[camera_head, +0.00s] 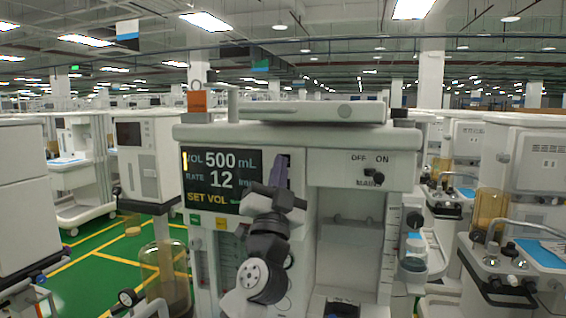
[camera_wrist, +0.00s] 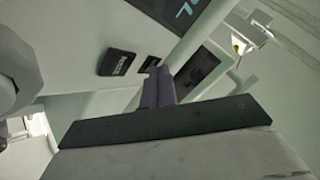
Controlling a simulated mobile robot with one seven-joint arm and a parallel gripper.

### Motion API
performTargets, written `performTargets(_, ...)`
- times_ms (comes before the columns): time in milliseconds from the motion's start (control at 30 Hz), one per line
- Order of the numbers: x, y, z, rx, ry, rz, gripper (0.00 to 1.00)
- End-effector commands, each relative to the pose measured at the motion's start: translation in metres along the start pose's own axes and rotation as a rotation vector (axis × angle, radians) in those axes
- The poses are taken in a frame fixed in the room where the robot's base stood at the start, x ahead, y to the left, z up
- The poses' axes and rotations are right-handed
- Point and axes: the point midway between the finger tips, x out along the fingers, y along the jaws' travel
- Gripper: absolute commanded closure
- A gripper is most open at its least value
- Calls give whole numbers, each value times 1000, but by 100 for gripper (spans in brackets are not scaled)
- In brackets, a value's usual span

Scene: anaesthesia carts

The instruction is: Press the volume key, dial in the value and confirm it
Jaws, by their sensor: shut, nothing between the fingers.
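The cart's dark screen (camera_head: 222,181) reads VOL 500 mL, RATE 12 and, in yellow, SET VOL. A yellow bar marks the VOL line. In the wrist view the fingers (camera_wrist: 159,77) point at the panel near a black labelled block (camera_wrist: 117,62). Contact cannot be told. My arm hides part of the panel's lower right. No dial is clearly identifiable.
An OFF/ON switch (camera_head: 373,177) sits on the panel to the right. A grey flat unit (camera_head: 310,111) lies on the cart top. Other carts (camera_head: 148,158) stand on both sides. Green floor (camera_head: 112,262) with yellow lines is clear at left.

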Motion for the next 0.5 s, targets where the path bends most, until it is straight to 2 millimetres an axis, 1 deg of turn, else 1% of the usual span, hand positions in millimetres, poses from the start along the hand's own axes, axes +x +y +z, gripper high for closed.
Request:
performTargets(333,-1,-1,0,0,-1,0,100)
performTargets(500,-6,-4,-3,0,-2,-1,100)
